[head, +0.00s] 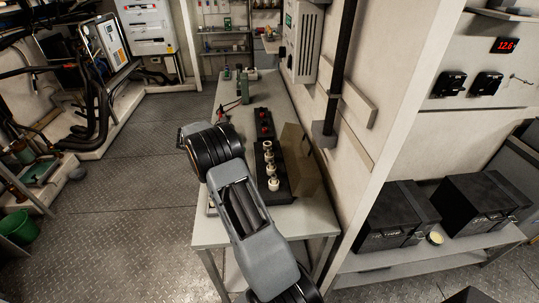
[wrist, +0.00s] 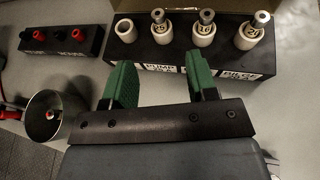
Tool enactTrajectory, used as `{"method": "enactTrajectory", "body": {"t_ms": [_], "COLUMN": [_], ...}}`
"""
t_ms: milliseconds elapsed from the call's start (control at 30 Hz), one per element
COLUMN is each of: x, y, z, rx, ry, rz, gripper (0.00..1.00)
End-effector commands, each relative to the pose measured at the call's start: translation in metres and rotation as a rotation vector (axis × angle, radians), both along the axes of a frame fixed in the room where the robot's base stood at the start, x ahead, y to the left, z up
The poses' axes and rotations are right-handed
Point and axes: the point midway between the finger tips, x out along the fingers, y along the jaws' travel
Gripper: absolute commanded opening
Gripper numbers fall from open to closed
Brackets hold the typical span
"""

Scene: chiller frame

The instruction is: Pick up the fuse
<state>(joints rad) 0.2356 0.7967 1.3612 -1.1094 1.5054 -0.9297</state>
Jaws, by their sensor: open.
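In the wrist view a black fuse block (wrist: 135,48) stands ahead of my gripper (wrist: 161,82). It bears a row of white ceramic sockets. Three hold fuses with metal tops: a left fuse (wrist: 159,19), a middle fuse (wrist: 205,21) and a right fuse (wrist: 249,23). The leftmost socket (wrist: 125,29) has a dark open top. My gripper's green fingers are spread, with nothing between them, on the near side of the block. In the head view the block (head: 275,186) lies on the bench beside my arm, which hides the gripper.
A brown box (head: 302,157) stands right of the fuse block. The bench (head: 225,235) ends at its left edge.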

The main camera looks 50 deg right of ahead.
Motion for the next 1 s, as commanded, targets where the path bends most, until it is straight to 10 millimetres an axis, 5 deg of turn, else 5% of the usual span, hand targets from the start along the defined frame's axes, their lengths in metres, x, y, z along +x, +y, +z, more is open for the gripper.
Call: {"method": "enactTrajectory", "body": {"t_ms": [433,1000], "x": [-0.025,-0.042], "y": [-0.062,-0.096], "z": [-0.030,-0.045], "rx": [-0.014,-0.012], "ry": [0.034,0.035], "rz": [0.004,0.003], "gripper": [0.53,0.53]}}
